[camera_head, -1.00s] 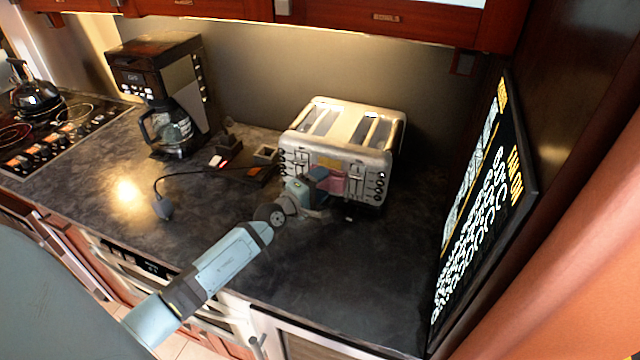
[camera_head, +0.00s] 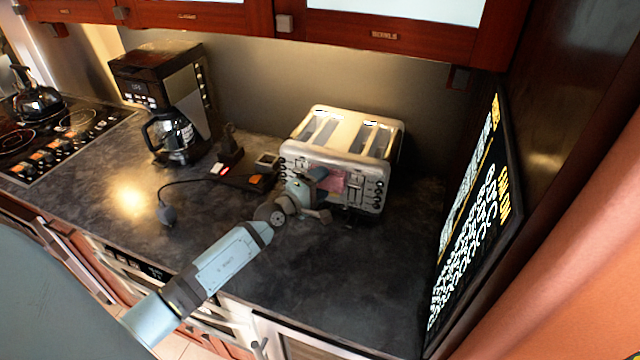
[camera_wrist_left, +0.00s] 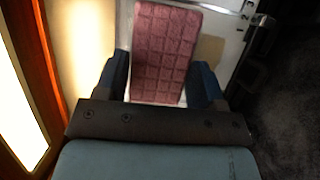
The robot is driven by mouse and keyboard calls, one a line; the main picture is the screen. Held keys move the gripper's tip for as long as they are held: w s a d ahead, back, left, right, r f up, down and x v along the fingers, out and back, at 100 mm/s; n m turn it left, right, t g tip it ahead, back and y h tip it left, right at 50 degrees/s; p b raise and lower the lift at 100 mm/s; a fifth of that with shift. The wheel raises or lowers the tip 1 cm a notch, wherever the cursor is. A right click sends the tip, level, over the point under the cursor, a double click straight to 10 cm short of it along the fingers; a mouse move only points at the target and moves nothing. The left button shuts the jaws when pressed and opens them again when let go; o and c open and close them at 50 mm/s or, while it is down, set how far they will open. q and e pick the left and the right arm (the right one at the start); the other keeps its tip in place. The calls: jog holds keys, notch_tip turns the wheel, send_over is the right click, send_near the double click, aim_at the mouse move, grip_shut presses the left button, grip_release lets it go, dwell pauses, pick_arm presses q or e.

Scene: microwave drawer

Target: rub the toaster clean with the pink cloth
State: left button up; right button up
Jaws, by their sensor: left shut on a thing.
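The silver toaster (camera_head: 345,132) stands on the dark counter against the back wall, with its slots on top and its knobs and levers on the front. My left gripper (camera_head: 318,180) is at the toaster's front face and is shut on the pink cloth (camera_head: 332,180). In the left wrist view, the cloth (camera_wrist_left: 165,50) is a pink, grid-patterned piece between the two blue fingers (camera_wrist_left: 157,85), lying close over the toaster's pale face (camera_wrist_left: 222,22). Whether it presses on the metal is hard to tell. My right gripper is not in view.
A coffee maker (camera_head: 168,100) and a corded dark device (camera_head: 250,180) are left of the toaster. A stove with a kettle (camera_head: 36,98) is farther left. A black sign (camera_head: 480,220) stands at the right. Cabinets (camera_head: 385,35) hang above. The front counter is clear.

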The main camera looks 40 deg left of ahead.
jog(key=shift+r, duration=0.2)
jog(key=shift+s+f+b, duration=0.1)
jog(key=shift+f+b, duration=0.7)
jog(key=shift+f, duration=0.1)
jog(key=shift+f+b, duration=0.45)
jog(key=shift+b, duration=0.15)
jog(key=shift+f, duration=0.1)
